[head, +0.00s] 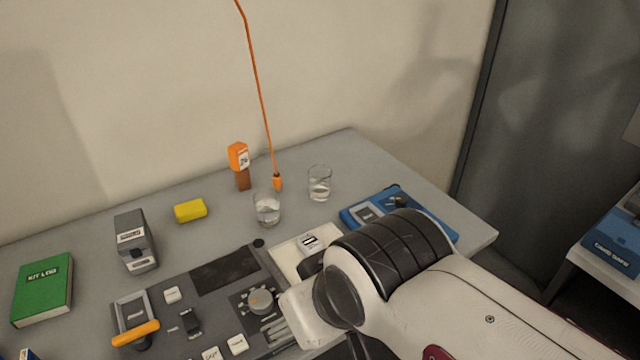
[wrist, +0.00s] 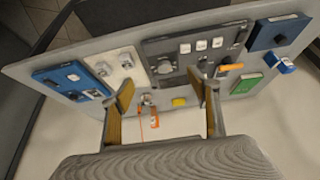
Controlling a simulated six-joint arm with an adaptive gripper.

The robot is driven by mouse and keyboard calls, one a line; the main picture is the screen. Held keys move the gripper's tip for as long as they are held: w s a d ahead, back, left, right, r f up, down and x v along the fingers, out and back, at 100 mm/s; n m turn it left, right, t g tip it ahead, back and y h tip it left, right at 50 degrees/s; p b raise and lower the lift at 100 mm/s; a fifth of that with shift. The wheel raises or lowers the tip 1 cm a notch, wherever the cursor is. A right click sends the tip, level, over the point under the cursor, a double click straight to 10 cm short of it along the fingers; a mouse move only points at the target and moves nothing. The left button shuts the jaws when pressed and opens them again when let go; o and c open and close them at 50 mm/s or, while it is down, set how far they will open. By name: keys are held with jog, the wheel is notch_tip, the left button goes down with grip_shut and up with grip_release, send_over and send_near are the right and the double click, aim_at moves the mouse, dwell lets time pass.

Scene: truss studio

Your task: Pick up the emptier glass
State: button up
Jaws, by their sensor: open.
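Two clear glasses stand upright at the back of the grey table in the head view. The left glass (head: 267,209) is nearer the front and the right glass (head: 319,184) is farther back. Each holds some clear liquid; I cannot tell surely which holds less. My gripper (wrist: 167,92) is open in the wrist view, with nothing seen between its fingers; in the head view my arm hides it. The glasses are too small to tell apart in the wrist view. Neither glass is held.
An orange-topped tool (head: 239,158) and an orange cable end (head: 277,182) are close to the left glass.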

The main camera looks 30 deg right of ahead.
jog(key=shift+w, duration=0.1)
dwell(0.3)
jog(key=m+t+h, duration=0.2)
jog(key=t+h, duration=0.1)
jog(key=t, duration=0.3)
send_over(323, 185)
jog(key=s+a, duration=0.7)
notch_tip(323, 185, down, 8)
jog(key=f, duration=0.1)
jog(key=shift+t, duration=0.7)
jog(key=w+d+f, duration=0.1)
jog(key=d+f, duration=0.1)
jog(key=w+d+f, duration=0.1)
jog(key=f, duration=0.2)
jog(key=w+d+f, duration=0.1)
jog(key=d+f, duration=0.1)
jog(key=shift+d+f, duration=0.15)
jog(key=shift+d, duration=0.15)
jog(key=shift+d+f, duration=0.3)
jog(key=shift+f, duration=0.25)
jog(key=shift+w, duration=0.2)
jog(key=shift+x, duration=1.2)
